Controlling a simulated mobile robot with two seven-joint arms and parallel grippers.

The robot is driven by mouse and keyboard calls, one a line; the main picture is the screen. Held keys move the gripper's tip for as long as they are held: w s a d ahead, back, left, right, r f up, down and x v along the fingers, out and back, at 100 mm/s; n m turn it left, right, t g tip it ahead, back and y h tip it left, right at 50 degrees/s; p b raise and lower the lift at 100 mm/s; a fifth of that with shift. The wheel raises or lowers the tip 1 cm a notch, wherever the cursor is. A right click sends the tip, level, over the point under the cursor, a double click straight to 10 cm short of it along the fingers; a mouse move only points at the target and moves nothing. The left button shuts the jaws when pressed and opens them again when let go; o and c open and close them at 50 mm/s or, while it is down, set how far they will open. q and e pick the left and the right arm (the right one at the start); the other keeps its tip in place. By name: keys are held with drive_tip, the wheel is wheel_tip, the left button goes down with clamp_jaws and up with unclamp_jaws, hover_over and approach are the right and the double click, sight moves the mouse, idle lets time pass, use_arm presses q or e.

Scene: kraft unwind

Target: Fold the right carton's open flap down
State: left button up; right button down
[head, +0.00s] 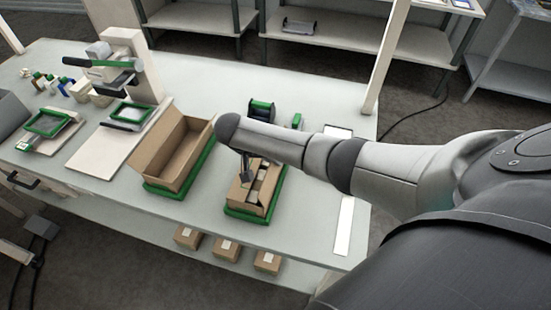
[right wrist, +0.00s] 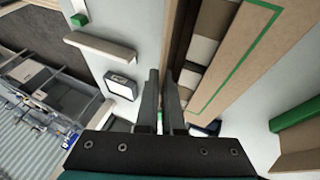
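The right carton (head: 245,205) is a small brown box in a green tray (head: 232,212) near the table's front edge. White and brown items (right wrist: 205,45) fill it, and its top shows open. In the right wrist view, a long cardboard flap (right wrist: 228,65) with a green line stretches along one side of the items. My right gripper (head: 244,162) is over the far left end of this carton, and my forearm hides part of that area. In the right wrist view, its dark fingers (right wrist: 161,72) are close together beside the carton, with nothing visible held. My left gripper is out of view.
A larger open, empty carton (head: 172,150) stands in a green tray to the left. A green-and-black dispenser (head: 261,110) is behind the right carton. A white strip (head: 344,226) lies at the table's right. Small boxes (head: 227,250) sit on the lower shelf.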

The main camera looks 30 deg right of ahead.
drive_tip(key=g+h+b, duration=0.2)
drive_tip(key=b, duration=0.1)
drive_tip(key=shift+w+a+f+n, duration=0.3)
drive_tip(key=shift+w+a, duration=0.05)
idle(0.4)
drive_tip(key=c, duration=1)
unclamp_jaws()
drive_tip(key=shift+r, duration=0.1)
